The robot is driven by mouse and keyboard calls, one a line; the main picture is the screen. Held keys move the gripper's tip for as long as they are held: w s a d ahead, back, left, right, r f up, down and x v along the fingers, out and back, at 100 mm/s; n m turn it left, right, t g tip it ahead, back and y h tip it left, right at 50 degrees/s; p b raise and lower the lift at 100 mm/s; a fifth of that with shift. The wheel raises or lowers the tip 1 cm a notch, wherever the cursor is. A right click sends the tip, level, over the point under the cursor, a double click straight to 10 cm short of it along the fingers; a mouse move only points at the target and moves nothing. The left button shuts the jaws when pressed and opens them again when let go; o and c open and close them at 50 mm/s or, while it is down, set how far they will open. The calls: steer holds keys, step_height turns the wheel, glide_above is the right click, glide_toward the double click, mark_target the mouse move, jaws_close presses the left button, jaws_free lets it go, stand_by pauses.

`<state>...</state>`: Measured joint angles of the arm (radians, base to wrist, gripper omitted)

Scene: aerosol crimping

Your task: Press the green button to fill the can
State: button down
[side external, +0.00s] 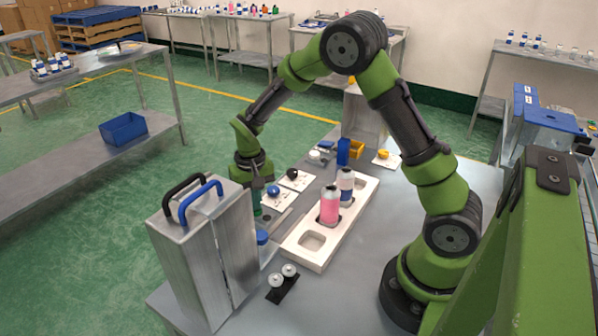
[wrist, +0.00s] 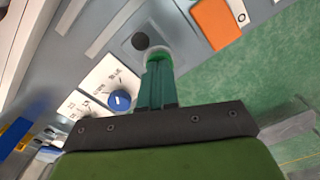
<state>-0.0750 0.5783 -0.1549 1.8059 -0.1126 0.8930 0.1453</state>
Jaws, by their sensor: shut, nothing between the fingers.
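My gripper (wrist: 157,62) is shut and empty, its green fingers together and pointing at a pale round ring (wrist: 150,54) on the grey panel. A green button cannot be told apart from the green fingers there; whether they touch or press it cannot be told. A pink can (side external: 329,207) and a white-and-blue can (side external: 346,186) stand upright in a white tray (side external: 312,262); the tray's front pocket is empty.
A blue knob (wrist: 119,100) on a white plate and a black round part (wrist: 140,41) lie close to the fingers. A metal box (side external: 200,255) with black and blue handles stands in front. An orange piece (wrist: 217,22) shows in the wrist view.

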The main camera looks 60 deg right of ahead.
steer(key=shift+f, duration=0.2)
step_height(320, 180, up, 11)
stand_by(1.4)
steer(key=s+a+r+n+t+y, duration=0.1)
steer(key=s+a+r+t, duration=0.1)
steer(key=s+r, duration=0.3)
steer(key=s+a+r+n+t+y, duration=0.1)
steer(key=s+a+r+t, duration=0.2)
steer(key=s, duration=1.1)
step_height(320, 180, up, 3)
steer(key=shift+a+r+t, duration=0.15)
steer(key=shift+t, duration=0.95)
